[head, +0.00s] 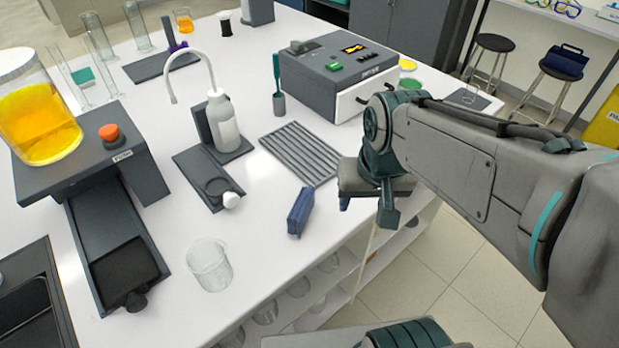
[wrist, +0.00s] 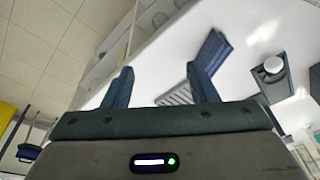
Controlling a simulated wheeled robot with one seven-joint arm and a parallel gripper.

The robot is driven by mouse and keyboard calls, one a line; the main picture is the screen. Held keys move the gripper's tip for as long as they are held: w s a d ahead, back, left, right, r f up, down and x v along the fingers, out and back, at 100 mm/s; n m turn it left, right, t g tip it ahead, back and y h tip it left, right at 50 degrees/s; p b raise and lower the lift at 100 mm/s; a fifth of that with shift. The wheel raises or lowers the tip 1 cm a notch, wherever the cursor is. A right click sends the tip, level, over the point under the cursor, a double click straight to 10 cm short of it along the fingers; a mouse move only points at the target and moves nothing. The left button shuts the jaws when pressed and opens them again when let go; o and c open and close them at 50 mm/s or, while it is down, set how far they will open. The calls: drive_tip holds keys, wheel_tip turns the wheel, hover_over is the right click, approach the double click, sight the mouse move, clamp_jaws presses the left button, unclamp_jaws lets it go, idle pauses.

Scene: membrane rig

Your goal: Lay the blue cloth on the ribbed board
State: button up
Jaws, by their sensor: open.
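The blue cloth (head: 300,211) is a small folded dark-blue piece on the white table, near its front edge. It also shows in the wrist view (wrist: 211,52), beyond the right fingertip. The ribbed board (head: 301,153) is a grey slatted plate lying flat behind the cloth, with nothing on it. Part of it shows between the fingers in the wrist view (wrist: 178,96). My gripper (wrist: 158,80) is open and empty. In the head view my gripper (head: 366,212) is by the table's front edge, right of the cloth and apart from it.
A white bottle (head: 224,124) on a dark stand and a glass beaker (head: 208,265) stand left of the cloth. A grey machine (head: 335,80) and a green tool in a holder (head: 278,102) stand behind the board. The table between cloth and board is clear.

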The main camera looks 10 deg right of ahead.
sight(301, 203)
drive_tip(key=w+a+m+g+p, duration=0.2)
drive_tip(key=w+a+m, duration=0.2)
drive_tip(key=w+a, duration=0.55)
drive_tip(key=f, duration=0.4)
drive_tip(key=f+p, duration=0.1)
drive_tip(key=f, duration=0.9)
drive_tip(key=shift+w+a+f+p, duration=0.15)
drive_tip(key=shift+w+a+p, duration=0.15)
drive_tip(key=shift+a+p, duration=0.1)
drive_tip(key=c, duration=1.1)
drive_tip(key=shift+c, duration=0.2)
